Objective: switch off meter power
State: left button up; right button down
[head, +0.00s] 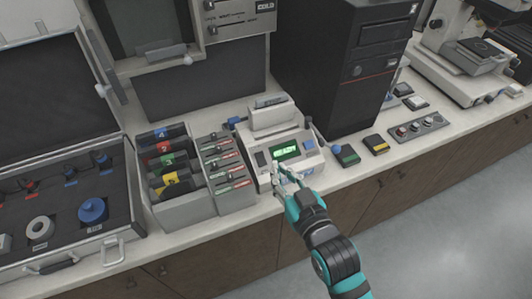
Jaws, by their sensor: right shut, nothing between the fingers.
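The meter (262,142) is a small light grey device on the bench, with a lit green display that seems to read "READY". My right gripper (282,178) is shut and empty at the lower front of the meter, just below the display. Its fingertips overlap the meter's front edge in the picture; I cannot tell whether they touch it. The fingers hide part of the lower panel, and I cannot make out a power switch. My left gripper is not in view.
A rack of numbered coloured cartridges (184,208) stands left of the meter. An open case (122,205) lies further left. A black computer tower (335,100) stands behind and right. Open floor lies in front.

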aim_at(261, 159)
jog(key=p+x, duration=0.1)
jog(key=x, duration=0.5)
jog(key=shift+w+r, duration=0.1)
jog(key=w+f, duration=0.2)
jog(key=shift+w+a+f, duration=0.1)
jog(key=shift+a+f, duration=0.25)
jog(key=shift+w+a+f, duration=0.1)
jog(key=shift+w+f, duration=0.1)
jog(key=shift+f, duration=0.25)
